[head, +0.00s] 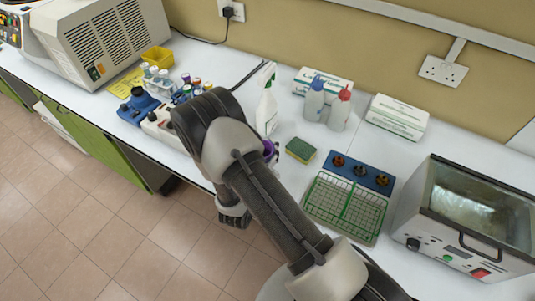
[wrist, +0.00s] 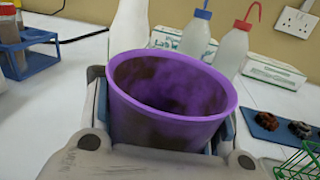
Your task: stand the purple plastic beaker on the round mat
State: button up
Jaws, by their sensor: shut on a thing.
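The purple plastic beaker (wrist: 165,122) fills the middle of the wrist view, open end up, with dark brown stains inside. My gripper (wrist: 162,105) is shut on it, with a finger on each side. In the head view only a small purple part of the beaker (head: 270,150) shows past my arm, over the bench by the spray bottle. Its base is hidden, so I cannot tell whether it touches the bench. I do not see the round mat in either view; my arm covers part of the bench.
A white spray bottle (head: 267,105) stands behind the beaker. A sponge (head: 300,150) lies to its right, then a green wire rack (head: 345,207) and a blue tray (head: 355,172). Wash bottles (head: 314,100) stand at the back. A glass-fronted device (head: 470,215) is at far right.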

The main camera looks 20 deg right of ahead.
jog(key=shift+f+b, duration=0.55)
jog(key=shift+f, duration=1.55)
jog(key=shift+f, duration=0.1)
jog(key=o, duration=0.6)
jog(key=shift+f, duration=0.15)
jog(key=shift+c, duration=0.2)
jog(key=o, duration=0.8)
